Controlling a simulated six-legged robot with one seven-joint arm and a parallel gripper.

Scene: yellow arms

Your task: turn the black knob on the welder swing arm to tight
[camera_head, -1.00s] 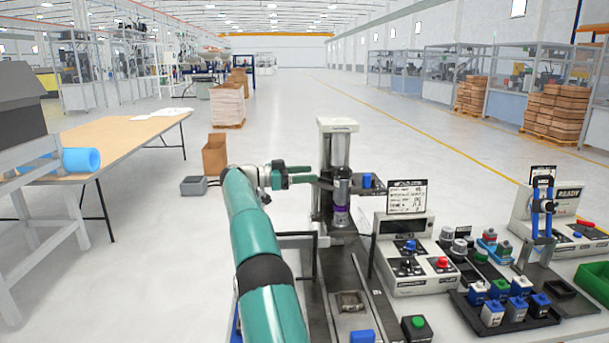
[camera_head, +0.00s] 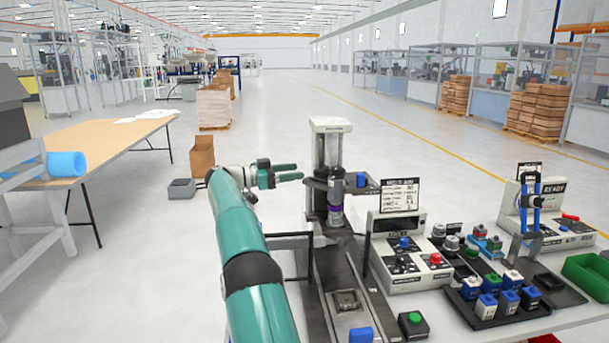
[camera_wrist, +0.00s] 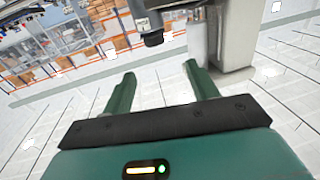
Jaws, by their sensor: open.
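The welder (camera_head: 331,145) is a pale upright column behind the near table. Its dark swing arm (camera_head: 322,184) reaches out at mid height, with a purple-banded cylinder hanging below. The black knob is too small to make out surely in the head view. In the wrist view a dark rounded knob-like part (camera_wrist: 152,38) hangs at the top, beyond my fingertips. My gripper (camera_head: 300,173) is just left of the swing arm at about its height. In the wrist view my gripper (camera_wrist: 160,76) has its two green fingers apart, with nothing between them.
A control box (camera_head: 405,262) with a display card stands right of the welder. A black tray (camera_head: 468,303) of blue and white blocks lies further right. A black frame (camera_head: 290,242) stands near my arm. Open floor lies left of the welder.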

